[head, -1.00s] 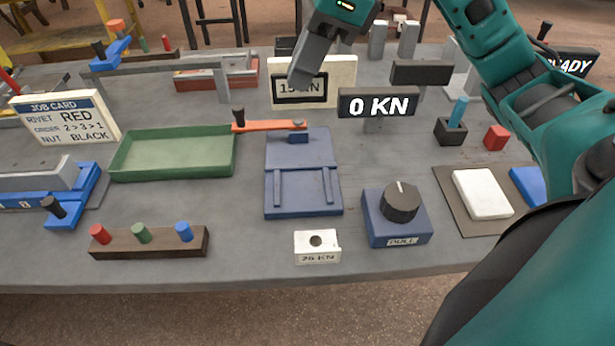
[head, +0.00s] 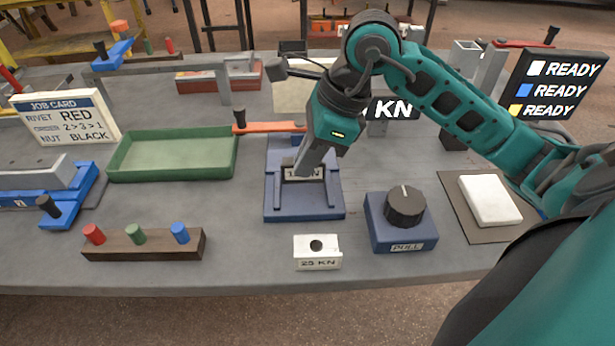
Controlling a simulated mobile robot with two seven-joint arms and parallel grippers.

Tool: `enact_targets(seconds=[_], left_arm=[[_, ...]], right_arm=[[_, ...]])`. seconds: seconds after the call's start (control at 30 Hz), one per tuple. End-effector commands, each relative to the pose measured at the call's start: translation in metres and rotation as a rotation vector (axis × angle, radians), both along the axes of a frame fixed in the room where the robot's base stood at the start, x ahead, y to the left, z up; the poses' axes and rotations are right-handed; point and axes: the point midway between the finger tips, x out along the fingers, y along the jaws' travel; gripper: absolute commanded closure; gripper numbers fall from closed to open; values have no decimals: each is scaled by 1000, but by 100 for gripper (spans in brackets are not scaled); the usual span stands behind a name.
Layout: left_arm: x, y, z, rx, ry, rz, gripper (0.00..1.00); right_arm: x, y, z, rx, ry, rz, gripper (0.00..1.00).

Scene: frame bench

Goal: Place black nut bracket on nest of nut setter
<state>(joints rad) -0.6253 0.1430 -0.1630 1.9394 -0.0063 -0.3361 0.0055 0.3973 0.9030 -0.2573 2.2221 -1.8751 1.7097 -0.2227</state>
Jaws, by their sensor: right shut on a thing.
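The black nut bracket (head: 290,172) is a dark piece with a pale "KN" label, its number partly covered. My right gripper (head: 307,165) is shut on it from above. The bracket is over the blue nest (head: 303,208) of the nut setter, between its two raised rails. I cannot tell whether it touches the nest floor. The gripper and forearm hide part of the bracket and the nest's right rear. The display behind (head: 393,108) is partly covered and shows "KN". My left gripper is not in view.
A white "25 KN" bracket (head: 317,258) stands in front of the nest. A blue box with a black knob (head: 402,222) is to its right. A green tray (head: 174,173) and an orange lever (head: 268,127) are near its left. A job card (head: 65,120) reads "NUT BLACK".

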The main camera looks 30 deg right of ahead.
Motion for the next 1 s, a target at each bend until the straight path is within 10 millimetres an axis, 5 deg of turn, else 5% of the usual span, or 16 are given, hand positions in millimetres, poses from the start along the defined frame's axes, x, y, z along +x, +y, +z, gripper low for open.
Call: enact_targets(seconds=[0.33,0.77,1.0], left_arm=[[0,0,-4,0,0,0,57],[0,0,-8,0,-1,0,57],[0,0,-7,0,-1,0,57]], right_arm=[[0,0,-39,1,1,-1,100],[0,0,-46,0,-2,0,100],[0,0,-45,0,-1,0,73]])
